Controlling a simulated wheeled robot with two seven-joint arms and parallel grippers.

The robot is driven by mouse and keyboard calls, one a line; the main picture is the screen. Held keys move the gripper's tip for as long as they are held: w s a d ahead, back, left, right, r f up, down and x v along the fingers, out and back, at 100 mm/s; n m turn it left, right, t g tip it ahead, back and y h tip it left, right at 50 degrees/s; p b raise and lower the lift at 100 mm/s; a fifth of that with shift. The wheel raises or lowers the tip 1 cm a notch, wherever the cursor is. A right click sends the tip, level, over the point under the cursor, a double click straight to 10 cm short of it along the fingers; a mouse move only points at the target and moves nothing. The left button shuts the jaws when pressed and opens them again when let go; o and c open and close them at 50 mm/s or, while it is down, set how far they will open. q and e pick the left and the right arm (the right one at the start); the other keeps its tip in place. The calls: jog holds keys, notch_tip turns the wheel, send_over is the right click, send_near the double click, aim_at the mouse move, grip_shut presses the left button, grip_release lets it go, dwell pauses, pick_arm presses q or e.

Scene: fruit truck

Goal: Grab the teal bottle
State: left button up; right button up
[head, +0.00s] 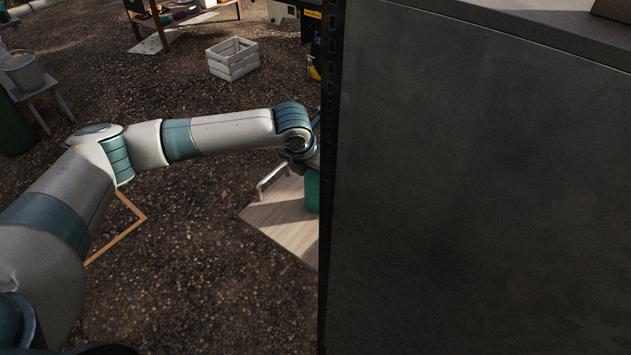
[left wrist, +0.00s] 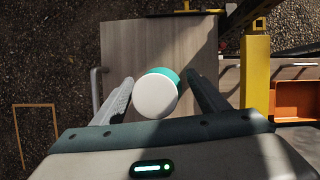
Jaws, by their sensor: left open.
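The teal bottle (head: 312,190) stands on a light wooden surface (head: 285,220), partly hidden behind the edge of a dark panel in the head view. In the left wrist view the bottle shows from above, with a round white cap (left wrist: 155,96) and a strip of teal body (left wrist: 165,72) behind it. My left gripper (left wrist: 160,92) is open, with one finger on each side of the bottle. A gap shows by the left finger; the right finger is close to the bottle, and I cannot tell whether it touches. My right gripper is not in view.
A large dark panel (head: 480,180) fills the right of the head view. A metal handle (head: 270,180) is at the wooden surface's left edge. In the left wrist view a yellow post (left wrist: 254,75) and an orange bin (left wrist: 297,100) stand right. A white crate (head: 233,60) is farther off.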

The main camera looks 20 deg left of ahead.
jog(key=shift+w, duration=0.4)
pick_arm(q)
jog(key=c, duration=1.1)
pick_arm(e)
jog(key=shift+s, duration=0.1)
